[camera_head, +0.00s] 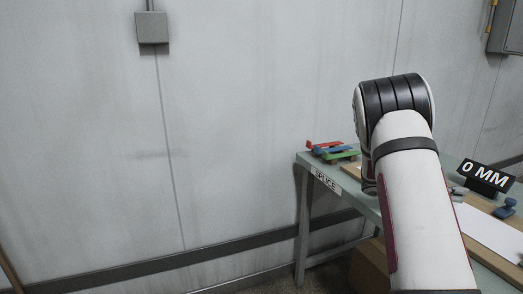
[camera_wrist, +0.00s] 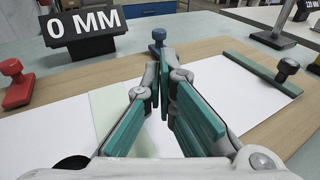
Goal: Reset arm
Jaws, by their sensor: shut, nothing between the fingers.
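My gripper (camera_wrist: 163,92) shows in the wrist view with its teal-padded fingers drawn together at the tips, shut and empty. It is over a wooden board (camera_wrist: 205,46) with white paper (camera_wrist: 225,95) and a pale green strip (camera_wrist: 104,104) on it. In the head view my white arm reaches forward over the right side, and my gripper is hidden there.
A grey-green table (camera_head: 307,159) labelled SPLICE stands at right. A black "0 MM" sign (camera_wrist: 82,30), a red-handled stamp (camera_wrist: 14,84), a blue knob (camera_wrist: 158,36) and a teal bar (camera_wrist: 262,75) with a dark knob surround my gripper. Red, blue and green pieces (camera_head: 332,150) lie at the table's far corner.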

